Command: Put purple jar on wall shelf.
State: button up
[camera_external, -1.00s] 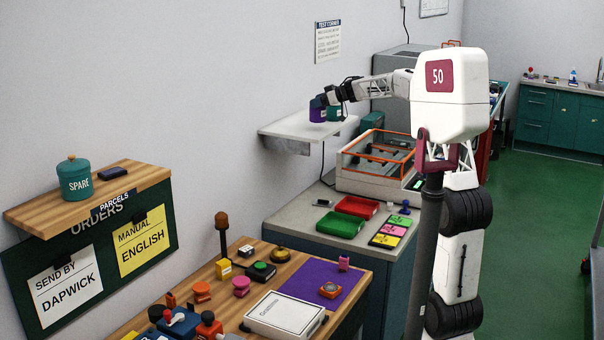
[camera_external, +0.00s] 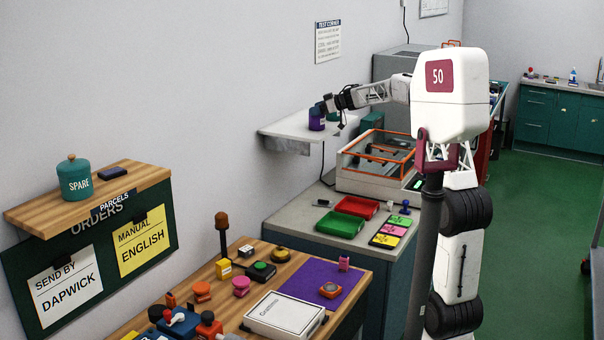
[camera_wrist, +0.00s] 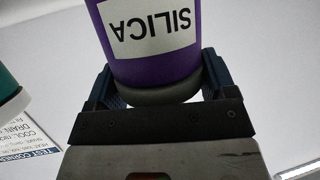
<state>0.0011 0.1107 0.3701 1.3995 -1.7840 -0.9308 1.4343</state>
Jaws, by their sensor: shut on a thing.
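The purple jar (camera_external: 317,123) has a white label that reads SILICA, upside down in the wrist view (camera_wrist: 148,45). My gripper (camera_external: 321,108) is shut on the jar, and its dark fingers sit on either side of it in the wrist view (camera_wrist: 155,88). In the external view the jar is upright at the grey-white wall shelf (camera_external: 284,130). I cannot tell for sure whether its base touches the shelf. My gripper hides the jar's top in the external view.
A teal jar (camera_external: 333,117) is on the shelf close to the right of the purple jar, partly hidden by my gripper. It shows at the left edge of the wrist view (camera_wrist: 8,92). The shelf's left part is bare. An orange-framed case (camera_external: 375,160) stands below right.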

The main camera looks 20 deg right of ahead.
dwell(0.3)
jog(key=o, duration=1)
jog(key=shift+f, duration=0.1)
jog(key=shift+r, duration=0.2)
jog(key=v, duration=1.2)
jog(key=shift+s, duration=0.1)
